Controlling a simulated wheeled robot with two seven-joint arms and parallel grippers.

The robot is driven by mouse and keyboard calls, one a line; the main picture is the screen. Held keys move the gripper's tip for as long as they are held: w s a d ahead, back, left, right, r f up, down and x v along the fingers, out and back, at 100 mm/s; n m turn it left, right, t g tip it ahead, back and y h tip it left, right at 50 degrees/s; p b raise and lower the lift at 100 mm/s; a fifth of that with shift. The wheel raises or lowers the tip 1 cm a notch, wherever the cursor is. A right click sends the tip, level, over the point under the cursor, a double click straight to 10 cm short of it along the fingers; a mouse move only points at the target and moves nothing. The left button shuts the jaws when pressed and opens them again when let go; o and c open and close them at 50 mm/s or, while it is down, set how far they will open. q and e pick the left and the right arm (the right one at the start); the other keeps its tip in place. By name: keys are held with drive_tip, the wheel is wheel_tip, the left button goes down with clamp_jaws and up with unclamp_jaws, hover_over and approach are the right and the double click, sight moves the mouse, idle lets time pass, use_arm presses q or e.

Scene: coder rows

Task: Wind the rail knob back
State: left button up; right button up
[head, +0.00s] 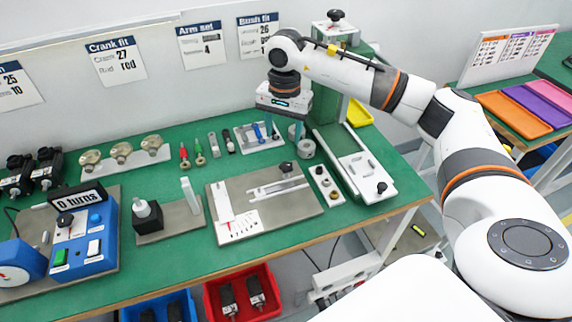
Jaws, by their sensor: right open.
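My right gripper (284,128) is open, pointing down over the back of the green bench, with nothing seen between its fingers. Grey round parts (306,149) stand just right of the fingers; I cannot tell whether they touch. A grey plate (225,192) in front carries a slotted metal rail (278,187) and a black knob (286,167) at its back edge. Another black knob (381,187) sits at the front end of a white slide (365,165) to the right. I cannot tell which is the rail knob. The gripper is apart from both. My left gripper is out of view.
A blue box (82,245) with a "0 turns" display (78,198) stands at left. Small tools (200,152) lie behind. A red bin (242,298) is below the bench edge.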

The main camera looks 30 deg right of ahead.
sight(286, 165)
drive_tip(key=f, duration=0.8)
drive_tip(key=f+p, duration=0.1)
drive_tip(key=f, duration=0.2)
drive_tip(key=shift+s+d+f, duration=0.2)
drive_tip(key=shift+d+f, duration=0.05)
drive_tip(key=shift+f, duration=0.15)
drive_tip(key=c, duration=1)
drive_tip(key=shift+o, duration=0.2)
